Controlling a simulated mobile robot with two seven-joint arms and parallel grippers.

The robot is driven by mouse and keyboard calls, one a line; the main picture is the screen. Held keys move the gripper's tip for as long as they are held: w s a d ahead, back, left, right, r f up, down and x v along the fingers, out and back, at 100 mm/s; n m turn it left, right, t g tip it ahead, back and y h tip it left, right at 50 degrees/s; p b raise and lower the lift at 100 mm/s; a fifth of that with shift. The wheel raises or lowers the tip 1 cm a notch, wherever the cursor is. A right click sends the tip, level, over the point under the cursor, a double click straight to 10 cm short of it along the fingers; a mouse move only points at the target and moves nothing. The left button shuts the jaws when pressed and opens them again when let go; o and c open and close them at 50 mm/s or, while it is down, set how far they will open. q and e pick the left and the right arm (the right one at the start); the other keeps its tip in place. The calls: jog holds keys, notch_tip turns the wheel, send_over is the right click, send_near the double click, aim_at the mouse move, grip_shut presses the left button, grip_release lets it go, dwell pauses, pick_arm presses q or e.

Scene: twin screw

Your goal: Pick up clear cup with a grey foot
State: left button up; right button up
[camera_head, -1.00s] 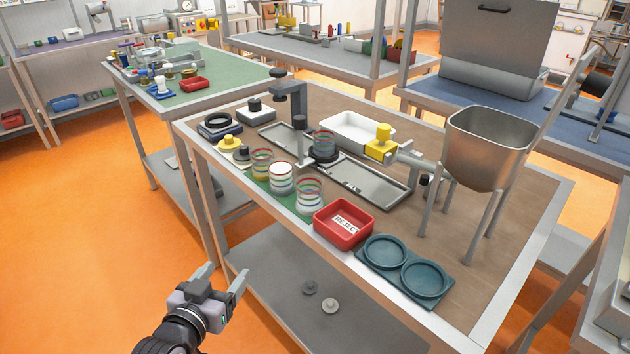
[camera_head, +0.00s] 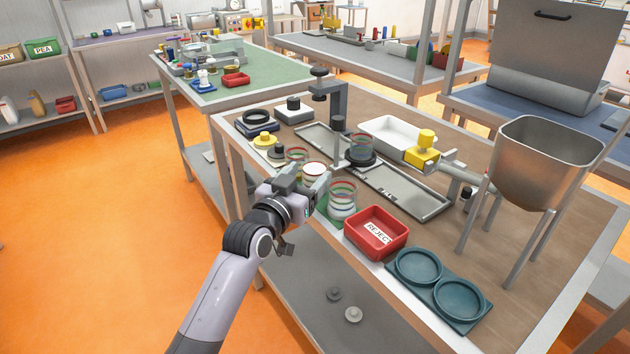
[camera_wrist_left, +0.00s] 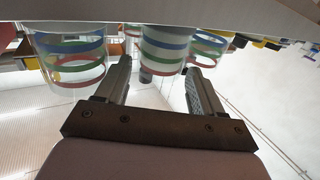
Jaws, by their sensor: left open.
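Clear cups with coloured rings stand in a row at the table's near edge: a left cup (camera_head: 297,155), a white-filled middle cup (camera_head: 314,170) and a right cup (camera_head: 342,198). Another ringed cup (camera_head: 361,148) stands farther back on a dark round base. I cannot tell which has a grey foot. My left gripper (camera_head: 320,184) is open in front of the row and partly hides the left and middle cups. In the upside-down left wrist view, the middle cup (camera_wrist_left: 164,50) shows beyond the open fingers (camera_wrist_left: 158,72), and the right cup (camera_wrist_left: 70,58) is left of them. My right gripper is not in view.
A red reject bin (camera_head: 377,232) stands right of the cups, then a teal tray with two round recesses (camera_head: 437,285). A grey post (camera_head: 339,112) rises behind the row. A metal hopper (camera_head: 540,165) stands at the right. The table's metal edge runs below my gripper.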

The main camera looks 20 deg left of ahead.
pick_arm(q)
jog(key=shift+w+d, duration=0.2)
jog(key=shift+w, duration=0.9)
jog(key=c, duration=0.9)
jog(key=shift+c, duration=0.2)
